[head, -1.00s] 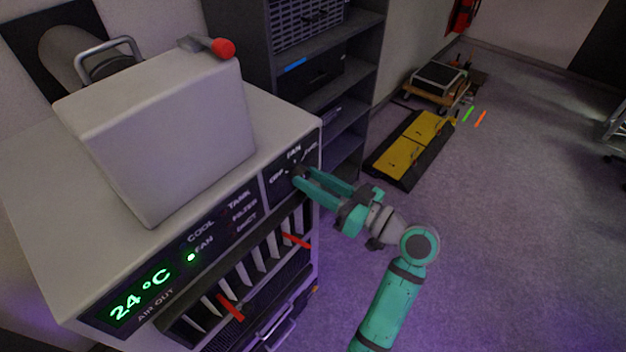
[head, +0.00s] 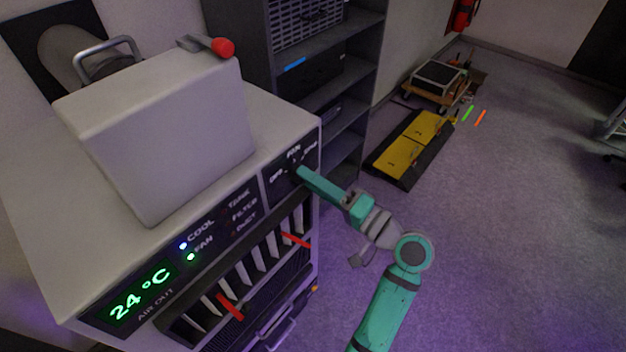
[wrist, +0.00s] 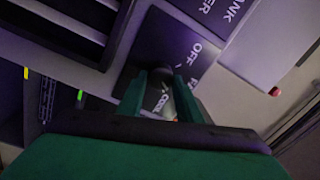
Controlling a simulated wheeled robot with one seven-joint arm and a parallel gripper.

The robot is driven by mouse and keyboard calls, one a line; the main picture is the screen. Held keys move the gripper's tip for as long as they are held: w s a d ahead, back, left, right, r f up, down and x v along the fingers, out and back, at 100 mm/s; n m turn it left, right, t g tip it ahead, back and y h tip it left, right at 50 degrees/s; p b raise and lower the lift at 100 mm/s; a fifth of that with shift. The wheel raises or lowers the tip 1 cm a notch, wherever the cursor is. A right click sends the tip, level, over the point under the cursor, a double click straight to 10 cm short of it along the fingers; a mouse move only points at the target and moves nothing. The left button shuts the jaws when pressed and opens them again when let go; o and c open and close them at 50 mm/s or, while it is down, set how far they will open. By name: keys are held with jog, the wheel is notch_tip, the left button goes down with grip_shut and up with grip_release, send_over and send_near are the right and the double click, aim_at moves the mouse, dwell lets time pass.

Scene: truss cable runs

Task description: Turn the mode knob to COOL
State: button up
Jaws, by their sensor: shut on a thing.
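The mode knob (head: 293,169) is a small dark knob on the black panel at the right end of the white unit's front, with FAN, OFF and COOL lettering around it. My gripper (head: 300,173) is shut on it from the right, and its fingers hide most of it. In the wrist view the dark knob (wrist: 156,73) sits between the two green fingers of my gripper (wrist: 160,88), with OFF and COOL lettering beside them. On the display panel, the COOL light (head: 183,246) glows bluish white and the FAN light (head: 191,257) glows green.
The display (head: 140,297) reads 24 °C. Louvres with red tabs (head: 230,306) lie below the panel. A box-shaped housing (head: 165,135) and a red-ended lever (head: 222,47) are on top. A shelf rack (head: 335,75) stands behind. Floor to the right is open near a yellow ramp (head: 412,145).

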jog(key=shift+f+m+t+h, duration=0.1)
jog(key=shift+m+t+h, duration=0.2)
jog(key=shift+m, duration=1.7)
jog(key=o, duration=1)
jog(key=shift+o, duration=0.2)
jog(key=v, duration=1.1)
